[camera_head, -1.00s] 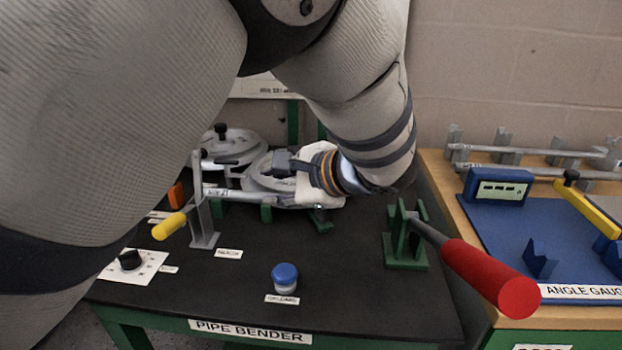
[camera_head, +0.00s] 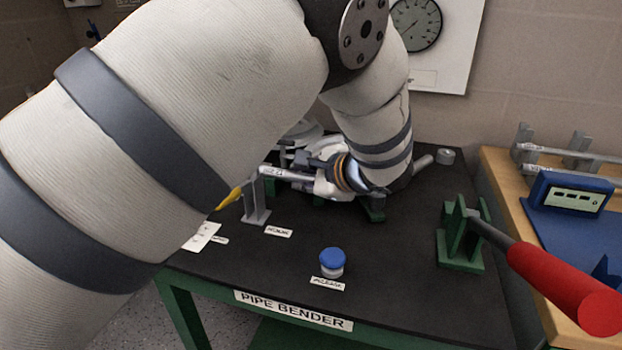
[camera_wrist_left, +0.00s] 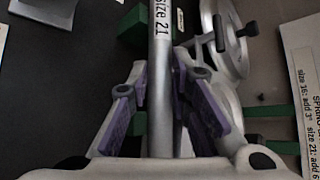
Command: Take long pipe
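The long pipe (camera_head: 285,174), a grey metal tube labelled "size 21", lies across the pipe bender at the back of the black table. My left gripper (camera_head: 311,166) is at the pipe. In the left wrist view, the purple-padded fingers (camera_wrist_left: 163,92) lie close against both sides of the pipe (camera_wrist_left: 161,55) and appear shut on it. In the head view, my arm and gripper hide the pipe's middle. I cannot tell whether the pipe is clear of its supports. My right gripper is not in view.
A grey stand (camera_head: 256,200) is left of the gripper. A blue-capped button (camera_head: 331,262) stands near the table's front. A green bracket (camera_head: 461,240) with a red-handled lever (camera_head: 563,288) is at the right. Another bench (camera_head: 508,180) with a blue gauge (camera_head: 570,194) lies beyond it.

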